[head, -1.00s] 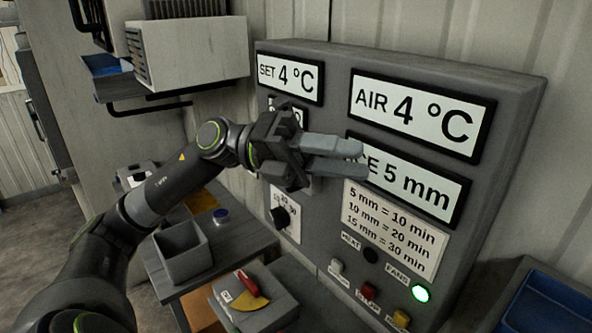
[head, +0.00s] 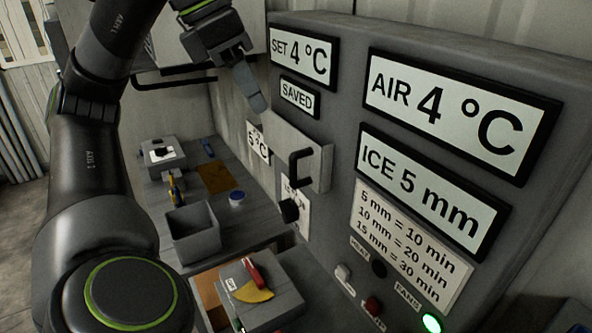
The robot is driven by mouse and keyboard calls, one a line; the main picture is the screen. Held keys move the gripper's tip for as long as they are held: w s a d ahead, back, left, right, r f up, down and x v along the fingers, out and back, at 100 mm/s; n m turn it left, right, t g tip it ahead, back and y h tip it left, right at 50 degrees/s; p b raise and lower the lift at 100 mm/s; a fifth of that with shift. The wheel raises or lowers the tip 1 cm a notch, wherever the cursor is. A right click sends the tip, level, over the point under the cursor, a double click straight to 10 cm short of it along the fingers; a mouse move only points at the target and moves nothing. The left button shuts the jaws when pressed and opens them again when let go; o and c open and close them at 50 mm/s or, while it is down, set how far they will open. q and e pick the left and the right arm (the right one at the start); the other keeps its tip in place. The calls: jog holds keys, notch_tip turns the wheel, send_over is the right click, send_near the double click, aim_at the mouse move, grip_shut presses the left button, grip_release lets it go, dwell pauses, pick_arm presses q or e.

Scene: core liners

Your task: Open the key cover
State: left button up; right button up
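The key cover (head: 285,140) is a pale grey plate on the control panel, below the SAVED label. A black bracket-shaped handle (head: 294,168) is on it, towards its right side. The plate's face runs roughly along the panel; I cannot tell whether it sits flush or stands slightly ajar. No key shows. My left gripper (head: 252,90) is above and left of the cover, its grey finger pointing down, apart from the handle. Its fingers overlap in the view, so its opening is unclear. My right gripper is out of view.
A black knob (head: 290,211) sits just below the cover. The panel (head: 343,110) carries display labels, buttons and a lit green lamp (head: 431,323). At lower left, a bench holds an open grey bin (head: 193,234) and a box with a red lever (head: 254,274).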

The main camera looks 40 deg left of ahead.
pick_arm(q)
jog(key=b, duration=0.4)
send_near(293, 180)
jog(key=x, duration=0.3)
jog(key=w+x, duration=0.1)
jog(key=x, duration=0.3)
jog(key=shift+a+r, duration=0.1)
jog(key=shift+x, duration=0.8)
grip_shut()
